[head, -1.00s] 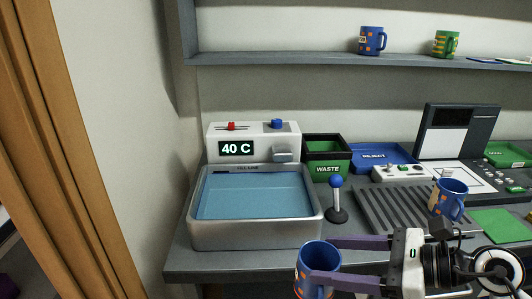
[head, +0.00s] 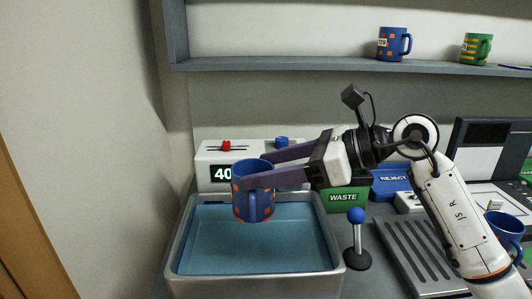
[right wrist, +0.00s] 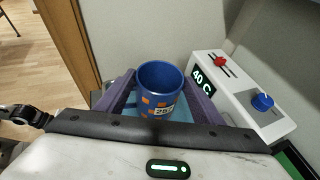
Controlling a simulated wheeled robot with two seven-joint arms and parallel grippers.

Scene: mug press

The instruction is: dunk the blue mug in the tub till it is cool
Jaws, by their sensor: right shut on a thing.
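The blue mug (head: 246,204) with orange squares is held upright over the tub in the head view. In the right wrist view the mug (right wrist: 158,95) shows an empty-looking inside and a white label with digits. My right gripper (head: 256,180) is shut on the mug, one finger on each side. The tub (head: 334,262) is a grey basin with blue water (head: 260,255). The mug appears to be above the water; the exact gap is hard to tell. My left gripper is not in view.
A white unit with a display (head: 214,150) stands behind the tub, reading 40 C in the wrist view. A blue-knobbed lever (head: 356,216), green WASTE bin (head: 347,198), blue REJECT tray (head: 390,186) and ribbed rack (head: 412,250) stand to the right. Another blue mug (head: 505,228) is at far right.

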